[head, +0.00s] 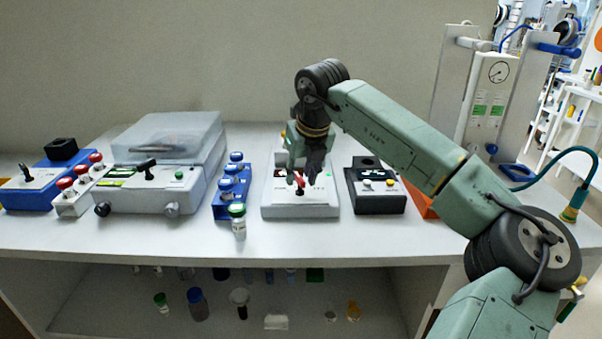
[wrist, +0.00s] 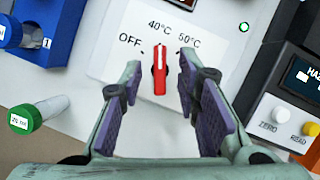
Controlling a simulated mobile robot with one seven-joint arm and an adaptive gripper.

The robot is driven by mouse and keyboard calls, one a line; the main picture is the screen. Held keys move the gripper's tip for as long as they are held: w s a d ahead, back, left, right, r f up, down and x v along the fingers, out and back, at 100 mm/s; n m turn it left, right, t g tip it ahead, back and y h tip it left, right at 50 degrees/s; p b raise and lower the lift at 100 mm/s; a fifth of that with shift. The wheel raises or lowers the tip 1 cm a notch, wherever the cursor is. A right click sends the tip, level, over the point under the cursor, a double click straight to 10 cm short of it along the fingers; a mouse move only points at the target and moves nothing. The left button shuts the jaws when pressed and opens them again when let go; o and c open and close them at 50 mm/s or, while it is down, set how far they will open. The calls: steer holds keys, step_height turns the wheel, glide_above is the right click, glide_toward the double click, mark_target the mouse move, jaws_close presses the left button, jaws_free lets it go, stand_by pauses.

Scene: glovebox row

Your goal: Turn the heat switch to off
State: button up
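The heat switch (wrist: 160,70) is a red knob with a white line, on a pale panel marked OFF, 40°C and 50°C. Its line points up toward the 40°C mark, right of OFF. In the head view, the red switch (head: 299,180) shows on the front of a pale grey device (head: 318,210), partly hidden by my gripper. My gripper (head: 306,172) points down at it. In the wrist view my gripper (wrist: 160,82) is open, its purple-padded fingers on either side of the knob, with gaps visible on both sides. I cannot tell the depth gap.
A blue vial rack (head: 230,195) and a green-capped vial (head: 238,222) stand left of the device. A black instrument (head: 376,190) with ZERO and READ buttons stands close on the right. A larger lidded machine (head: 160,165) is farther left. The front bench strip is mostly clear.

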steer(key=v, duration=1.2)
steer(key=shift+a, duration=0.1)
